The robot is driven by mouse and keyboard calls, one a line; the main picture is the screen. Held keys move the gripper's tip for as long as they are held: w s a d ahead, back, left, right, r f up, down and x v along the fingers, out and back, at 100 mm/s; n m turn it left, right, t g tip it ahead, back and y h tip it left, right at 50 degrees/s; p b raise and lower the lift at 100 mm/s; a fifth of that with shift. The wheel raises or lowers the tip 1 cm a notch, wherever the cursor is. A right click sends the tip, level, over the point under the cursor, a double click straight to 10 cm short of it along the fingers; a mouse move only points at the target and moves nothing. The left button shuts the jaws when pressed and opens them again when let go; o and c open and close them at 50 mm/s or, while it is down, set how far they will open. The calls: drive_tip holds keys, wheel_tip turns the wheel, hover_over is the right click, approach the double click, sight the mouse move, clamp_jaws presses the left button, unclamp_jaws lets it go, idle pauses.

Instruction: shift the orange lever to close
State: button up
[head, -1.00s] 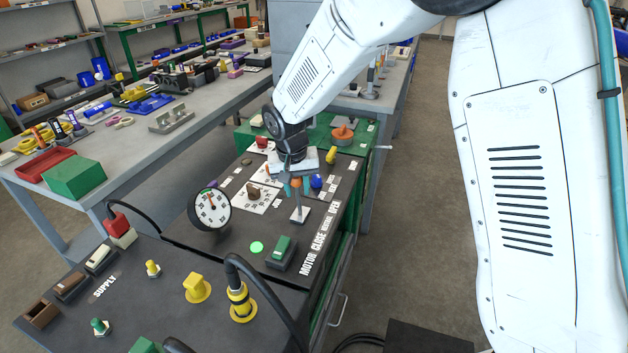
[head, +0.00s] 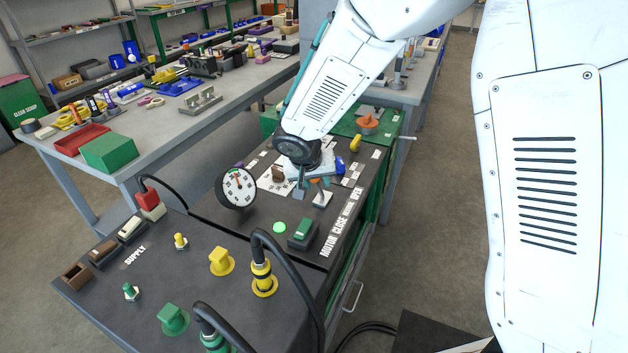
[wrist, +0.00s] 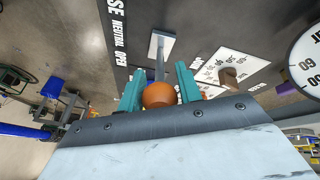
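The orange lever's round knob (wrist: 159,95) sits between the two teal fingers of my gripper (wrist: 160,88) in the wrist view, with both fingers close against its sides. Its grey shaft runs to a pale base plate (wrist: 160,46) on the dark panel. In the head view, my gripper (head: 312,184) is low over the panel and tilted, with a bit of the orange knob showing between the fingers. The base plate (head: 323,198) lies beside the labels CLOSE, NEUTRAL, OPEN (head: 342,222). The gripper partly hides the lever there.
A round gauge (head: 237,188) stands left of my gripper. A green switch (head: 303,231) and a lit green lamp (head: 279,227) are nearer. A yellow connector (head: 262,278) with a black cable stands in front. A blue knob (head: 340,166) is close to the right.

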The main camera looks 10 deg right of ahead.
drive_tip(key=shift+o, duration=1.2)
drive_tip(key=shift+a, duration=0.1)
drive_tip(key=v, duration=0.7)
drive_tip(key=shift+s+r, duration=0.15)
drive_tip(key=shift+r, duration=0.2)
drive_tip(key=shift+a, duration=0.1)
